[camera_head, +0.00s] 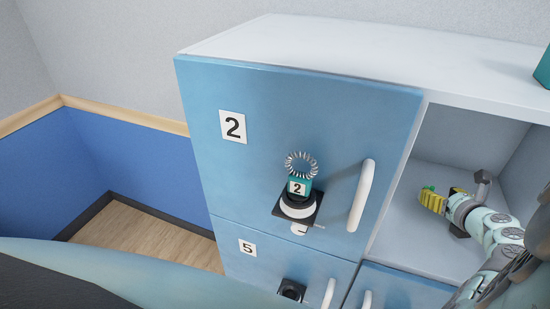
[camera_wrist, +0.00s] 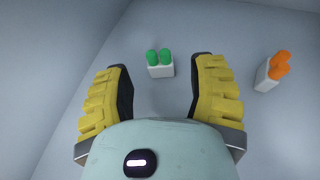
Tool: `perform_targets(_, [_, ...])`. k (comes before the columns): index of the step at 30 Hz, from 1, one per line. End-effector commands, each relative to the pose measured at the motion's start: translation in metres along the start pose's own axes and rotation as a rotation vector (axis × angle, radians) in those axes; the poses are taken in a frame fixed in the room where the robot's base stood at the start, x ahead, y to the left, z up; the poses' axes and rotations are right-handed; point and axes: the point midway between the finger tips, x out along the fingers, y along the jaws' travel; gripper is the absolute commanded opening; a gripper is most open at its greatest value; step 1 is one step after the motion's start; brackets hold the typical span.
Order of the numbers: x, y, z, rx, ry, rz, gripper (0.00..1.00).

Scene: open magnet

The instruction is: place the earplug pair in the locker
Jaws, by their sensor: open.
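A green earplug pair (camera_wrist: 159,57) stands upright in a small white holder (camera_wrist: 160,71) on the floor of the open locker compartment (camera_head: 405,212). An orange earplug pair (camera_wrist: 279,65) in another white holder (camera_wrist: 266,76) stands to the right in the wrist view, slightly tilted in the picture. My gripper (camera_wrist: 160,80) is open and empty, with its yellow fingers either side of the green pair in the picture. The green holder appears just beyond the fingertips, apart from both. In the head view my gripper (camera_head: 447,197) is inside the compartment, and it hides most of the earplugs.
The shut blue door numbered 2 (camera_head: 255,150) is left of the open compartment, with a white handle (camera_head: 361,195) and a lock with a key and coil (camera_head: 300,180). Door 5 (camera_head: 265,262) is below. A teal object (camera_head: 543,69) sits on the locker top.

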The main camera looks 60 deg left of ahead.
Motion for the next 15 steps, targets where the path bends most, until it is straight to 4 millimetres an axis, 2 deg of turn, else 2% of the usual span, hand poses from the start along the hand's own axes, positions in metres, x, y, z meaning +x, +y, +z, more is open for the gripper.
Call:
perform_targets(9, [-0.036,-0.002,-0.001,0.002,-0.002,-0.006,0.56])
perform_targets(15, [-0.048,-0.001,-0.001,0.002,0.001,-0.002,0.56])
